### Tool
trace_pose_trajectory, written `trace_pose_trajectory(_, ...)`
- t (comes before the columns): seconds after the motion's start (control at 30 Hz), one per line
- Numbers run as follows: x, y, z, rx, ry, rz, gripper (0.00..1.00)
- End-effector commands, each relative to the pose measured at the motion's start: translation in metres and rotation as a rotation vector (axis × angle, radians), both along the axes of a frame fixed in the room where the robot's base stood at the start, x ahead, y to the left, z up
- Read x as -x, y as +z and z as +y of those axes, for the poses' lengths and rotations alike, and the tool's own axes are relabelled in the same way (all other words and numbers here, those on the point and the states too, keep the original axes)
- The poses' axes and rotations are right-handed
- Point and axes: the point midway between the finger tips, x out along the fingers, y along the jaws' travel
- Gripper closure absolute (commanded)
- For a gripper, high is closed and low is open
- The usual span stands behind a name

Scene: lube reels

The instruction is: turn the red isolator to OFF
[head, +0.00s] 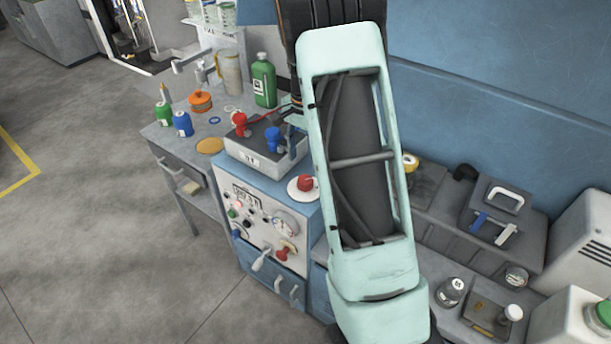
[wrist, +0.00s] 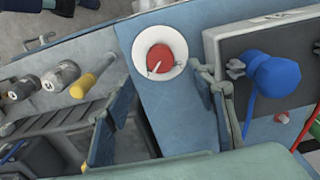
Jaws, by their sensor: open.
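A red knob (head: 305,184) sits on a white round plate on top of the blue cabinet, just left of my arm in the head view. In the wrist view the red knob (wrist: 160,57) shows a pale pointer mark and its white plate (wrist: 139,49) is fully visible. I cannot read any ON or OFF lettering. My gripper (wrist: 164,84) is open and empty, with one finger on each side below the knob in the picture. No contact with the knob shows. In the head view my own arm hides the gripper.
A grey box (head: 262,160) with red and blue valve handles stands beside the knob; its blue handle (wrist: 274,76) is close to my right finger. The cabinet front (head: 262,217) carries a gauge and another red handle (head: 284,254). Bottles stand on the benches.

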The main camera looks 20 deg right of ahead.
Motion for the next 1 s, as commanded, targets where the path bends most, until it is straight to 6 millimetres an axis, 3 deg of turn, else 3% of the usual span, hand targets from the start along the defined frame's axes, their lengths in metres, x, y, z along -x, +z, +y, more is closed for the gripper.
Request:
trace_pose_trajectory(0.2,0.002,-0.043,0.000,-0.001,-0.002,0.006,0.49)
trace_pose_trajectory(0.43,0.001,-0.077,0.000,0.000,0.000,0.001,0.49)
trace_pose_trajectory(0.87,0.000,-0.089,0.000,0.001,0.001,-0.002,0.49)
trace_pose_trajectory(1.0,0.000,-0.089,0.000,0.001,0.000,-0.002,0.63)
